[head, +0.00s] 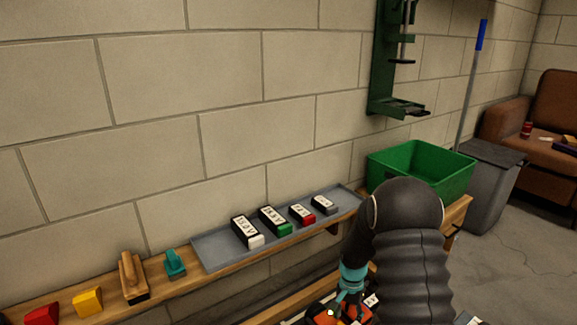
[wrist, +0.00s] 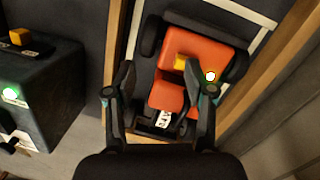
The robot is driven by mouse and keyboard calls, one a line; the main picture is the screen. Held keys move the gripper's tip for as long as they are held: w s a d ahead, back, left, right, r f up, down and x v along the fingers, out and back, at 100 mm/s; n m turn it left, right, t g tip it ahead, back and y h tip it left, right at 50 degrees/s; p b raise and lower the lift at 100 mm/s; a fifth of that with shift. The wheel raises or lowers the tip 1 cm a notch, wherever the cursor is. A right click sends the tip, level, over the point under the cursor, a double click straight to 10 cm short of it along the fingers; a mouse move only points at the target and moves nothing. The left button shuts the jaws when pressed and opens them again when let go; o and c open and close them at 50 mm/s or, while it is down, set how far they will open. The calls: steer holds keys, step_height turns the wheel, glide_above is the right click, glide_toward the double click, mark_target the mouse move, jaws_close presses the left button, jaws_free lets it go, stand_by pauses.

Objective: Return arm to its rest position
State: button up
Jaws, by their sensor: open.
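My gripper (wrist: 160,90) is open in the wrist view, with one finger on each side of an orange racecar (wrist: 205,48) with black wheels. The car sits inside a pale marked outline. A black block with a white label (wrist: 164,117) lies at the car's near end, between the fingers; I cannot tell whether they touch it. A small light glows on the car by the right finger. In the head view my gripper (head: 350,285) points down at the lower edge, over the partly hidden orange car (head: 322,317). My black arm covers much of the area beside it.
A grey tray (head: 215,251) on the wall shelf holds several labelled black blocks. Teal, wooden, yellow and red items stand left of it. A green bin (head: 420,155) is behind my arm, near a grey bin (head: 490,180). A dark box (wrist: 45,90) is left of the car.

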steer(key=s+r+n+t+p, duration=0.2)
steer(key=s+r, duration=0.7)
steer(key=r, duration=0.6)
steer(key=s+a+r+n+t+p, duration=0.1)
steer(key=s+r+n+t+p, duration=0.1)
steer(key=s+r, duration=0.8)
steer(key=s+a+r+n+t+p, duration=0.1)
steer(key=s+r+n+t+p, duration=0.2)
steer(key=s+r, duration=0.6)
step_height(320, 180, up, 11)
steer(key=p, duration=0.2)
steer(key=shift+s+a+f+p, duration=0.15)
steer(key=shift+a+p, duration=0.1)
steer(key=shift+p, duration=0.1)
